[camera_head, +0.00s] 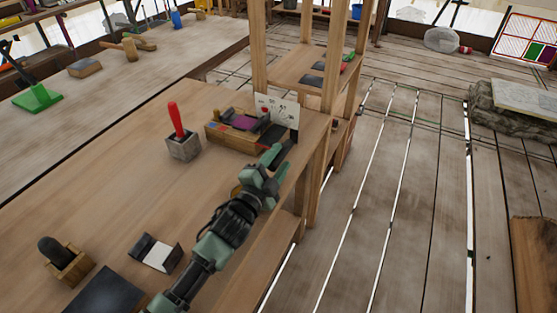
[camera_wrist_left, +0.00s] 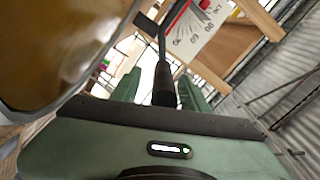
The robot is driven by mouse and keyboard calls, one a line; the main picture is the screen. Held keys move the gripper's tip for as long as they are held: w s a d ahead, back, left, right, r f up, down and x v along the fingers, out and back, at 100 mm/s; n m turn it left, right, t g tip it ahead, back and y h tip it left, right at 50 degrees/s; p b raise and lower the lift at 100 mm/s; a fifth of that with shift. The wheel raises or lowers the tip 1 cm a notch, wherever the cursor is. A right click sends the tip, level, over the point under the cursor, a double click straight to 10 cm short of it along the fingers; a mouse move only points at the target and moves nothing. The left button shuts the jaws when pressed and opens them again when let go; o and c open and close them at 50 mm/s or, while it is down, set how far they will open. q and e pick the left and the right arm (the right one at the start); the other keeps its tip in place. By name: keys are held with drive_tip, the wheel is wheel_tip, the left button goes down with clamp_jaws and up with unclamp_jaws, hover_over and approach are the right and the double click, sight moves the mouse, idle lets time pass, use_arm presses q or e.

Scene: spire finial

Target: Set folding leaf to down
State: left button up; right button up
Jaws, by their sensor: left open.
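My left gripper (camera_head: 266,169) is open at the right edge of the wooden bench (camera_head: 110,200). It is just in front of a white card with dark marks (camera_head: 277,108) and a dark slanted panel (camera_head: 280,135). In the left wrist view, a dark rod with a black grip (camera_wrist_left: 164,82) shows between the green fingers of the left gripper (camera_wrist_left: 160,90); I cannot tell whether they touch it. I cannot tell for sure which part is the folding leaf. My right gripper is not in view.
A red-handled tool in a grey block (camera_head: 182,143) and a wooden tray (camera_head: 232,130) stand left of my gripper. Wooden posts (camera_head: 327,110) rise close on its right. A brownish rounded thing (camera_wrist_left: 60,45) fills the left wrist view's upper left.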

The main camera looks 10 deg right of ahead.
use_arm(q)
drive_tip(key=v, duration=0.8)
idle(0.4)
